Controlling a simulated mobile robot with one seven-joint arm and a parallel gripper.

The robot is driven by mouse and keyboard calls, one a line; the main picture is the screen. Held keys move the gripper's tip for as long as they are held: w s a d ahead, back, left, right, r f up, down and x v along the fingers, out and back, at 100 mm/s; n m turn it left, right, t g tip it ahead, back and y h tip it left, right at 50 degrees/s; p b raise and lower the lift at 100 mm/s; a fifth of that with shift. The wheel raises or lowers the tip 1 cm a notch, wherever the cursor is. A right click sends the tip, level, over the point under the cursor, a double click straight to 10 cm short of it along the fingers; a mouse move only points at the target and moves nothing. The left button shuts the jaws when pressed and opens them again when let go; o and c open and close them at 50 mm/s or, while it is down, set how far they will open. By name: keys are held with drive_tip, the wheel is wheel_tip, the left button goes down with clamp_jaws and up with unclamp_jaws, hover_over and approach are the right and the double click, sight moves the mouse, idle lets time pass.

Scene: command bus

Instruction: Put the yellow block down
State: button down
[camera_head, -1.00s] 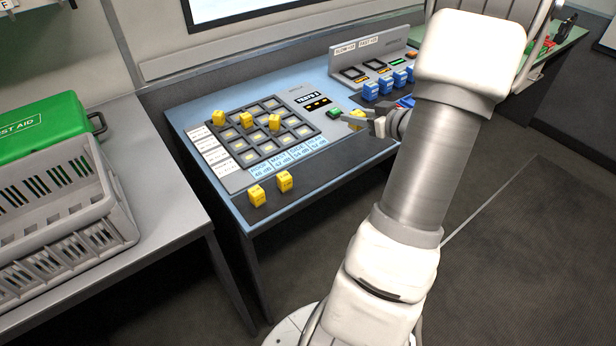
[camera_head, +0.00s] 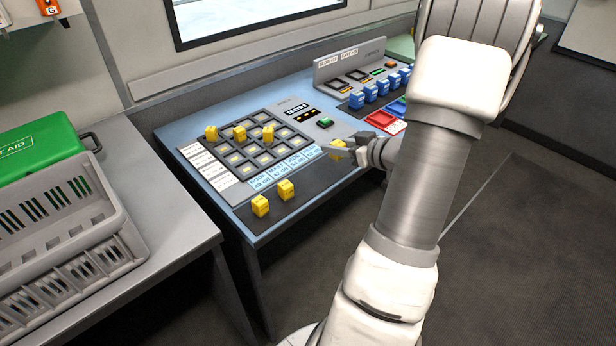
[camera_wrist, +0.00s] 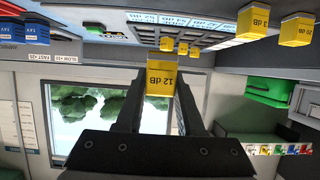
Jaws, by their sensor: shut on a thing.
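My gripper (camera_head: 345,151) is shut on a yellow block (camera_head: 338,143) and holds it over the right part of the blue console (camera_head: 170,131), near its front edge. In the wrist view the yellow block (camera_wrist: 160,82) sits between the two fingertips (camera_wrist: 160,92) and reads "12 dB". Three other yellow blocks stand in the back row of the dark grid (camera_head: 277,164): a left one (camera_head: 211,133), a middle one (camera_head: 239,133) and a right one (camera_head: 268,133). Two more, one on the left (camera_head: 261,205) and one on the right (camera_head: 286,190), stand on the dark front strip (camera_head: 310,178).
Several blue blocks (camera_head: 370,93) stand on the panel at the back right, near red trays (camera_head: 380,119). A green button (camera_head: 325,122) is right of the grid. A grey crate (camera_head: 60,225) and green first aid box (camera_head: 40,150) are on the left table. Several grid cells are empty.

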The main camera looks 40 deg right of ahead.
drive_tip(key=b, duration=0.2)
hover_over(308, 181)
wheel_tip(308, 181, down, 4)
drive_tip(key=shift+f, duration=0.1)
drive_tip(key=shift+f+b, duration=0.75)
drive_tip(key=shift+f, duration=1.2)
drive_tip(key=shift+f, duration=0.1)
drive_tip(key=shift+f, duration=0.15)
drive_tip(key=c, duration=0.5)
unclamp_jaws()
